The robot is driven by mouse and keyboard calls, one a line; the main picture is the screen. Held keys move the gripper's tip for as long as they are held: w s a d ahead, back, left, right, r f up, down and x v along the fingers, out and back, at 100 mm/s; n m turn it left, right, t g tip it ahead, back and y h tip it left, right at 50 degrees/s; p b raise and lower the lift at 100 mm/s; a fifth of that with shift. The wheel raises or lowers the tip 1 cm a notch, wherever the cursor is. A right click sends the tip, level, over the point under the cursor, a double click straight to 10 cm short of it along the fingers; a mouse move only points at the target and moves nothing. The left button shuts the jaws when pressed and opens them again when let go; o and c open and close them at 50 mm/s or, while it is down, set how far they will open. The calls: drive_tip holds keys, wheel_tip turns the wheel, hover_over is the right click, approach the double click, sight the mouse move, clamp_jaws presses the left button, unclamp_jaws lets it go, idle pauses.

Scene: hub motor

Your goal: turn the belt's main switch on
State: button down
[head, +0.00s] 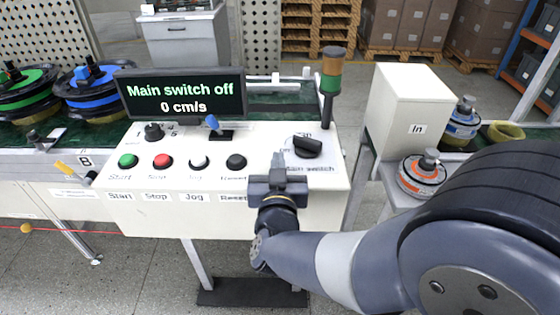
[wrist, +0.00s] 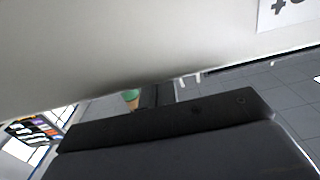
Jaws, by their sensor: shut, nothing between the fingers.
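The main switch (head: 307,146) is a black rotary knob at the right end of the white control panel (head: 270,182). Its label "Main switch" is partly hidden by my gripper. The display (head: 182,92) above the panel reads "Main switch off" and "0 cm/s". My gripper (head: 280,160) is shut and empty, just left of and in front of the knob, and seems apart from it. In the wrist view a pale surface fills the top, with the dark gripper body (wrist: 170,130) below; the knob does not show there.
Start (head: 128,161), Stop (head: 162,161), Jog (head: 199,162) and Reset (head: 236,162) buttons sit left of my gripper. A blue-tipped lever (head: 213,123) and a signal tower (head: 331,75) stand behind. A white "In" box (head: 408,105) is at right.

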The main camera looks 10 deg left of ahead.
drive_tip(key=s+a, duration=0.2)
drive_tip(key=s, duration=0.6)
drive_tip(key=shift+a, duration=0.1)
